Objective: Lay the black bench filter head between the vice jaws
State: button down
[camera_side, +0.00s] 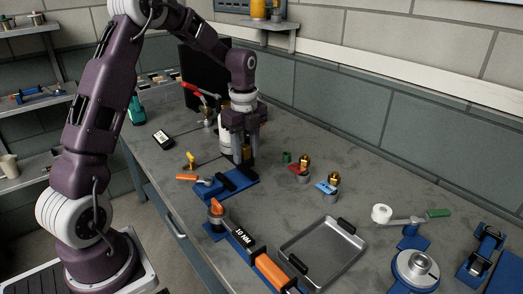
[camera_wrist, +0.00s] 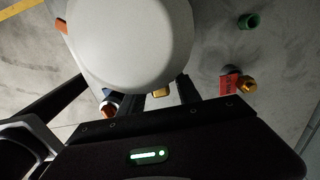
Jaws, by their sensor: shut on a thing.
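In the side view my gripper (camera_side: 243,160) points down over the back right part of the blue vice (camera_side: 212,192). It is shut on a dark thing, which I take for the black filter head (camera_side: 243,164). Fingers and dark colour hide most of it, and I cannot tell whether it touches the vice. The vice has black jaws (camera_side: 226,183) and an orange handle (camera_side: 187,177). In the wrist view a small brass part (camera_wrist: 160,90) shows between my dark fingers (camera_wrist: 158,93). A white rounded body (camera_wrist: 130,40) fills the upper middle; I cannot tell whether it joins the held thing.
A red-tagged brass valve (camera_side: 304,163), a blue-tagged one (camera_side: 333,183) and a green ring (camera_side: 287,157) stand to the right. A torque tool (camera_side: 246,240) and metal tray (camera_side: 322,250) lie in front. Bare bench extends behind the valves.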

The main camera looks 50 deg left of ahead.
dwell(0.3)
jog(key=shift+f, duration=3.5)
jog(key=c, duration=0.8)
grip_release()
jog(key=shift+o, duration=0.2)
notch_tip(320, 180, up, 7)
jog(key=shift+f, duration=0.1)
